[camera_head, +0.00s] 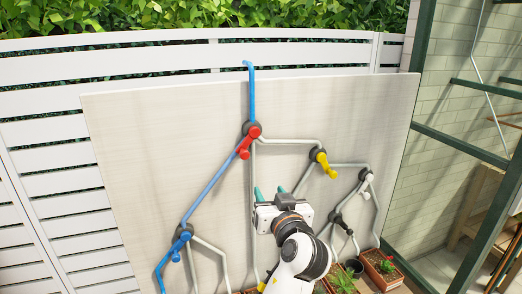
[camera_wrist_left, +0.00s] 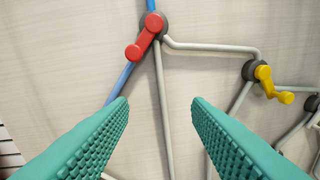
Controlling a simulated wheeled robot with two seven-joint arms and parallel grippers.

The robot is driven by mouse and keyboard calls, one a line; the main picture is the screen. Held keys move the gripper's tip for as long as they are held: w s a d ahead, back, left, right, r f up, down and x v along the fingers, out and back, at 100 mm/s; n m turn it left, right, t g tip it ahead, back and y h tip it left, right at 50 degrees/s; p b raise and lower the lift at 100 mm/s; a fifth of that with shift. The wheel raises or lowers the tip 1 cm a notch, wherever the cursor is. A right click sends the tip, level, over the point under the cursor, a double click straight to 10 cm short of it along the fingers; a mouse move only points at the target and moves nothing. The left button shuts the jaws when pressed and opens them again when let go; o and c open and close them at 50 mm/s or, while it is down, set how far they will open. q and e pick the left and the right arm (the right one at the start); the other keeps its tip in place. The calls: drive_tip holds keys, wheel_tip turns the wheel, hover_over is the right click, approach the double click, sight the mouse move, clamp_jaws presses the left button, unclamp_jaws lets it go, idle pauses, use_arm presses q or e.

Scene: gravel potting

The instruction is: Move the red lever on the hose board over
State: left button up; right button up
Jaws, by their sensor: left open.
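The red lever (camera_head: 244,148) is on a dark round hub high on the hose board (camera_head: 150,130). Its handle points down and left, along the blue hose running that way. It also shows in the left wrist view (camera_wrist_left: 144,38), upper left of centre. My left gripper (camera_head: 269,190) is open and empty in front of the board, below and a little right of the red lever, apart from it. Its teal fingers (camera_wrist_left: 160,104) show wide apart in the left wrist view, with the lever beyond their tips. My right gripper is out of view.
A yellow lever (camera_head: 325,164) is right of the red one, a blue lever (camera_head: 183,243) at lower left, and a white lever (camera_head: 366,177) at right. Grey hoses branch between them. Planters (camera_head: 381,270) stand at the board's foot. A green frame (camera_head: 462,145) stands at right.

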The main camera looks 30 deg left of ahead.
use_arm(q)
drive_tip(key=n+y, duration=0.1)
drive_tip(key=n, duration=0.1)
approach(245, 156)
drive_tip(key=v, duration=0.3)
drive_tip(key=w, duration=0.1)
drive_tip(key=shift+g+y, duration=0.3)
drive_tip(key=shift+g, duration=0.1)
drive_tip(key=p+x, duration=0.4)
drive_tip(key=x, duration=0.6)
drive_tip(key=shift+w+a+r+p, duration=0.15)
drive_tip(key=shift+a+r+p, duration=0.05)
drive_tip(key=shift+p, duration=0.15)
drive_tip(key=shift+w+a+f, duration=0.1)
drive_tip(key=shift+w+a, duration=0.2)
drive_tip(key=shift+w, duration=0.05)
drive_tip(key=shift+c, duration=0.8)
clamp_jaws()
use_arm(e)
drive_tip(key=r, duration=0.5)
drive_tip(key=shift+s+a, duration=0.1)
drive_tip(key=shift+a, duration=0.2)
